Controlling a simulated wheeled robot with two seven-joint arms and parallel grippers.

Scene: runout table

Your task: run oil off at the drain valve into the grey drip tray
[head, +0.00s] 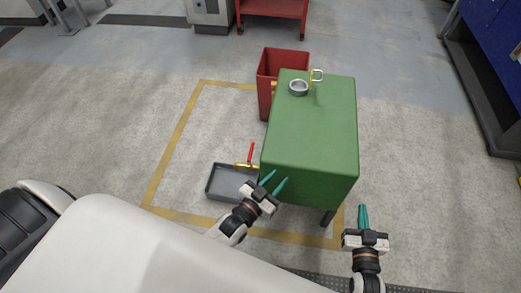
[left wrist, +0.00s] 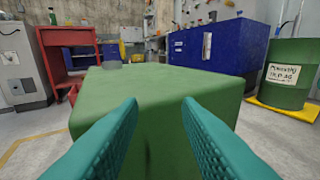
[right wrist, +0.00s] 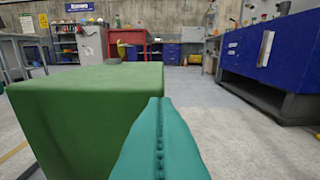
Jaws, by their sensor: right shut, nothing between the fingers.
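The grey drip tray (head: 226,182) lies on the floor at the left side of the green box-shaped tank (head: 312,125). The drain valve shows as a brass pipe (head: 241,165) with an upright red lever (head: 251,152), low beside the tank and over the tray's back edge. My left gripper (head: 274,184) is open and empty in front of the tank's near left corner, right of the tray. In the left wrist view its fingers (left wrist: 160,125) stand apart, facing the tank. My right gripper (head: 362,216) is shut and empty, right of the tank's near right corner.
A red bin (head: 272,67) stands behind the tank. Yellow lines (head: 170,158) mark the floor. A blue cabinet (right wrist: 282,55) stands to the right. The floor left of the tray is clear.

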